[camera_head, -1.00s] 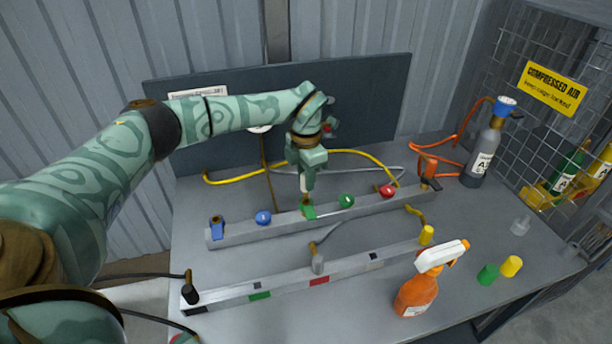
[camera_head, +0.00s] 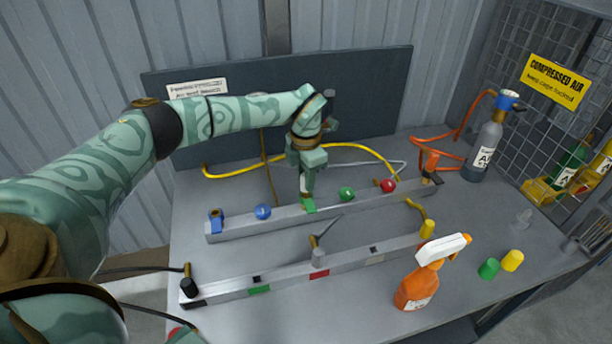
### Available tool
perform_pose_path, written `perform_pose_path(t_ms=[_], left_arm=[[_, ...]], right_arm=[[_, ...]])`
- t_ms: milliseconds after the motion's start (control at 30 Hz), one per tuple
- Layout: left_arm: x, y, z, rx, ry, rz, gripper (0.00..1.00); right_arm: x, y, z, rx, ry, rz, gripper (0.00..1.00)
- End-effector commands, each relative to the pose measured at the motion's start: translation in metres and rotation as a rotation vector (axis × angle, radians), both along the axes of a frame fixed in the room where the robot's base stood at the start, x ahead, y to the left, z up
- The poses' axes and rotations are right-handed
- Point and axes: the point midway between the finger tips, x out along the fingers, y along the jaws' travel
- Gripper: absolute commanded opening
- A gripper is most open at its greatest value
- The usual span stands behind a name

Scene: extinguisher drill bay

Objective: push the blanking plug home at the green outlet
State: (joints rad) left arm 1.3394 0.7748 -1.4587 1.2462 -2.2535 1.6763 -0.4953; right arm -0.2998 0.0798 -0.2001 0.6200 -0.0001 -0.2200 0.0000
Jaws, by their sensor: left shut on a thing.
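My left gripper (camera_head: 306,188) points straight down over the rear grey rail (camera_head: 270,224). It is shut on the blanking plug, which is mostly hidden by the fingers. Right under the fingertips is the green outlet (camera_head: 309,207), a small bright green fitting on the rail, partly covered by the gripper. The fingertips overlap its top in the picture. I cannot tell how deep the plug sits in it. A round green knob (camera_head: 347,194) stands on the same rail just to the right.
In front lie a second rail (camera_head: 290,283), an orange spray bottle (camera_head: 416,287) and loose green (camera_head: 488,269) and yellow (camera_head: 512,260) caps.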

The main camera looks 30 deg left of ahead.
Motion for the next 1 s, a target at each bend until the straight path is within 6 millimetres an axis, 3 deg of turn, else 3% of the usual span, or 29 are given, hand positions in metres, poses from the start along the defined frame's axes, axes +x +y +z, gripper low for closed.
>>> perform_pose_path(t_ms=[1000], left_arm=[[0.0003,0.0000,-0.0014,0.000,0.000,0.000,0.01]], right_arm=[[0.0011,0.0001,0.0052,0.000,-0.003,0.000,0.36]])
